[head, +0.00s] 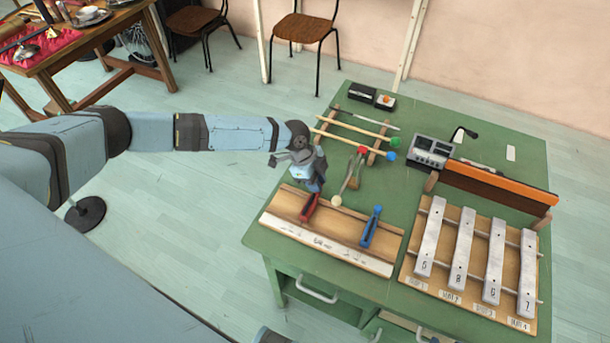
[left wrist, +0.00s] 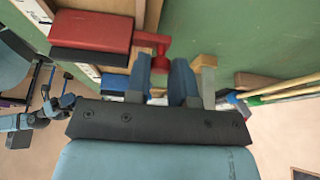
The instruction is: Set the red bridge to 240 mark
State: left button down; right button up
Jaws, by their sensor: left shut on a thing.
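The red bridge (head: 309,208) sits across the long wooden board (head: 283,207), left of the blue bridge (head: 371,227). A white scale strip (head: 350,258) runs along the board's front; its marks are too small to read. My left gripper (head: 315,187) is above the red bridge's far end. In the left wrist view the fingers (left wrist: 169,70) are shut on a red knob of the red bridge (left wrist: 92,32). The fingers hide part of the knob. I cannot tell which mark the red bridge stands at. My right gripper is not in view.
A mallet (head: 348,183) with a pale ball head lies just right of my left gripper. Several sticks on a rack (head: 376,156) lie behind. Metal bars (head: 460,250) on a wooden base, an orange-topped block (head: 500,178) and a grey device (head: 431,150) stand at the right.

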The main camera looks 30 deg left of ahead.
pick_arm(q)
jog(key=shift+d, duration=0.45)
jog(key=c, duration=1.3)
grip_release()
jog(key=shift+a, duration=0.1)
jog(key=shift+o, duration=0.2)
jog(key=shift+r, duration=0.1)
jog(key=v, duration=1.3)
jog(key=shift+a+r+b, duration=0.2)
jog(key=shift+r+b, duration=0.1)
jog(key=shift+b, duration=0.05)
